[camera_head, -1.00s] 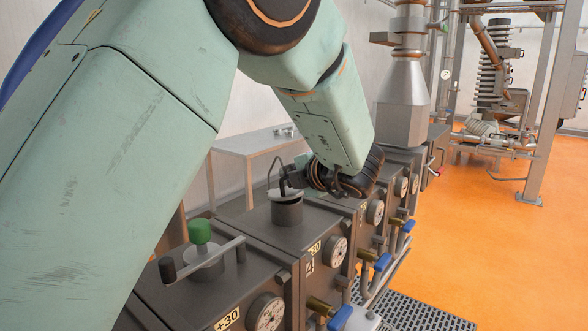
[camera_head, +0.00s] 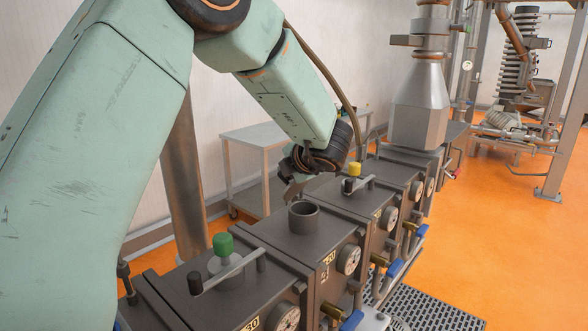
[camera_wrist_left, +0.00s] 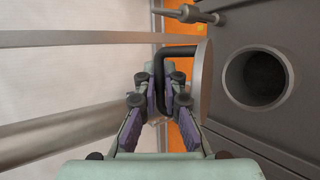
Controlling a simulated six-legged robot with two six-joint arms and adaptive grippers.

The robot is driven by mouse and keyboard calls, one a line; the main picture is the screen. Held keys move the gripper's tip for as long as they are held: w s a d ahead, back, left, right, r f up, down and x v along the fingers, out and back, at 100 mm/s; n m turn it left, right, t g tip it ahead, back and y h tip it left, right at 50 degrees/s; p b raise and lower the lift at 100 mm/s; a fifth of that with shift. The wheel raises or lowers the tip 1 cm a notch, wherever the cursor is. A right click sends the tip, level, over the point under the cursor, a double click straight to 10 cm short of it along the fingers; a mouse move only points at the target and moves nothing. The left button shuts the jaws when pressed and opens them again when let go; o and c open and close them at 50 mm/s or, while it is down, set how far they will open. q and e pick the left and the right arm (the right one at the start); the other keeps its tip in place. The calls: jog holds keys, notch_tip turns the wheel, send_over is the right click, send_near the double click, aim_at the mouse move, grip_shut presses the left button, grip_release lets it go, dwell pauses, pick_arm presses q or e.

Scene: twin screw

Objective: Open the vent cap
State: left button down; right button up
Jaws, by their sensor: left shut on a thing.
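My left gripper (camera_head: 297,176) is shut on the black looped handle (camera_wrist_left: 158,78) of the vent cap. The grey round vent cap (camera_wrist_left: 203,85) is off its opening and hangs on edge beside it in the left wrist view. In the head view the cap (camera_head: 292,191) is a small tilted plate under the gripper, partly hidden. The short round vent neck (camera_head: 304,220) stands open on top of the dark machine block, to the right of the cap; its dark hole also shows in the left wrist view (camera_wrist_left: 258,78). My right gripper is out of view.
A green-knobbed clamp (camera_head: 223,245) stands on the nearer block and a yellow-knobbed one (camera_head: 354,170) on the farther block. A grey side table (camera_head: 258,137) is behind the machine. A steel hopper (camera_head: 420,105) rises farther along.

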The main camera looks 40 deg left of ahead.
pick_arm(q)
jog(key=shift+a+n+h+p, duration=0.4)
jog(key=shift+a+h+p, duration=0.75)
jog(key=shift+p, duration=0.25)
dwell(0.4)
jog(key=c, duration=1.7)
grip_release()
jog(key=shift+c, duration=0.2)
jog(key=shift+s+f, duration=0.1)
jog(key=shift+f, duration=0.05)
jog(key=shift+f+g, duration=0.15)
jog(key=shift+g, duration=0.15)
